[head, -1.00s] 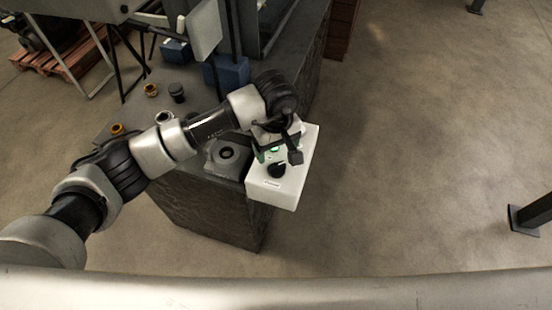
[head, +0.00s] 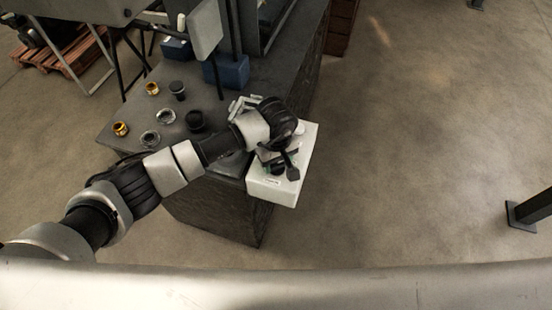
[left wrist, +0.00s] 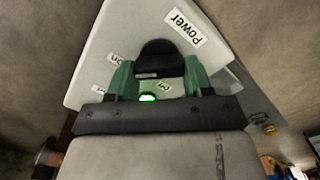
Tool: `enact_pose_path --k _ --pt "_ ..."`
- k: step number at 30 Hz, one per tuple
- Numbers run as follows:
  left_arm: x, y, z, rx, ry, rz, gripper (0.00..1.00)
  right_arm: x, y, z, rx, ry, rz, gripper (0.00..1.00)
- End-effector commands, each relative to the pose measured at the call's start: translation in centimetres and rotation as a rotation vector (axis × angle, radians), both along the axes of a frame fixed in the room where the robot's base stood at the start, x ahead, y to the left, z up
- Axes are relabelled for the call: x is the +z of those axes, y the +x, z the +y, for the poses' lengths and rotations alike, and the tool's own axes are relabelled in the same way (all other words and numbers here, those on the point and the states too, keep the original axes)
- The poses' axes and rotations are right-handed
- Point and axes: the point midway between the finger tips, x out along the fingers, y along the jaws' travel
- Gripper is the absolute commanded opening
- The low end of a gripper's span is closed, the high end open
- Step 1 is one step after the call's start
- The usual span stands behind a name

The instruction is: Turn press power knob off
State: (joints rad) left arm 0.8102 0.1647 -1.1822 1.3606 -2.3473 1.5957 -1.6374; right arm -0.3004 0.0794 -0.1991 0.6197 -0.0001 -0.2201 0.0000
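The press power box is a white box (head: 275,191) at the front right corner of the dark workbench. My left gripper (head: 276,166) is over the box, pointing down, and hides most of its top. In the left wrist view, the black power knob (left wrist: 160,60) lies between the two green fingers of my left gripper (left wrist: 160,72). The fingers look open around it; I cannot tell whether they touch it. A green light (left wrist: 148,98) is lit beside the knob. A "Power" label (left wrist: 184,27) and an "On" label (left wrist: 115,58) show on the box. My right gripper is out of view.
Several small rings and cups, such as an orange ring (head: 121,129) and a black cup (head: 177,87), stand on the workbench (head: 205,98). A blue block (head: 228,72) is farther back.

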Motion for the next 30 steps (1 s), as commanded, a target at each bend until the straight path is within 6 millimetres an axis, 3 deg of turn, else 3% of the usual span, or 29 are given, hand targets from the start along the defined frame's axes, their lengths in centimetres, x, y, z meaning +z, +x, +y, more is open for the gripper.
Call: enact_pose_path --k 3,14,30 --pt "0.0 0.0 0.0 0.000 -0.001 0.000 0.27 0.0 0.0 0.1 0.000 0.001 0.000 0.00" --pt "-0.1 0.1 0.0 0.072 -0.002 -0.003 0.27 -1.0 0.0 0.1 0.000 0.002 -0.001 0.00" --pt "-0.4 -0.1 0.2 0.524 0.000 -0.004 0.27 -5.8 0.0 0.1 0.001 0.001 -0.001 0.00"
